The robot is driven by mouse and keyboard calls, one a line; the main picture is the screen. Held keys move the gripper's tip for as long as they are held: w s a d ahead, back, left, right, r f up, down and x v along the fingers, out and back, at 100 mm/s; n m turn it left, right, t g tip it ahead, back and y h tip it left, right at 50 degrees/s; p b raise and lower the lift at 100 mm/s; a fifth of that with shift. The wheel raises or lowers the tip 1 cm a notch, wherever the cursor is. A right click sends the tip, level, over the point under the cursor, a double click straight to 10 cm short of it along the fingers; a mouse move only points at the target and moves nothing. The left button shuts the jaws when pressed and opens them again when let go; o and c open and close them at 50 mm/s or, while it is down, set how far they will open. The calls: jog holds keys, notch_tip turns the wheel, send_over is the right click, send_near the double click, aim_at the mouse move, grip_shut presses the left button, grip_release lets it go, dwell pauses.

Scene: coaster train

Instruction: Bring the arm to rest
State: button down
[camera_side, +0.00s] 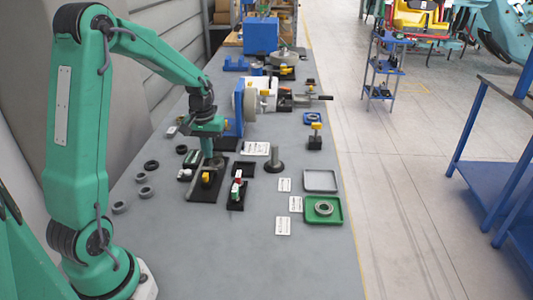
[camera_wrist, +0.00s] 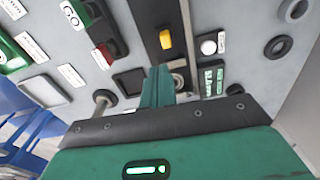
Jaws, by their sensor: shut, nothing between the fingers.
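My gripper (camera_side: 207,150) is shut and empty, pointing down over the grey workbench (camera_side: 270,260). In the wrist view its green fingers (camera_wrist: 158,80) are together with nothing held. They are above a black base plate (camera_side: 204,194) that carries a yellow part (camera_side: 207,178); the plate (camera_wrist: 150,18) and yellow part (camera_wrist: 165,39) also show in the wrist view. The fingers cover part of a round piece near the plate's end. I cannot tell the exact height of the tips over the plate.
A black holder (camera_side: 237,196) with red and green parts, a dark post (camera_side: 274,158), a green tray (camera_side: 323,222) with a ring and a grey tray (camera_side: 320,186) stand to the right. Loose rings (camera_side: 120,207) lie left. The bench's near end is clear.

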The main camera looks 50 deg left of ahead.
jog(key=s+d+r+m+t, duration=0.2)
jog(key=s+d+r+m, duration=0.2)
jog(key=d+r, duration=0.6)
jog(key=s+d+r+m+t, duration=0.3)
jog(key=s+d+r+m, duration=0.1)
jog(key=s+d, duration=0.6)
jog(key=shift+s+r, duration=0.2)
jog(key=shift+s, duration=0.35)
jog(key=c, duration=2.2)
grip_release()
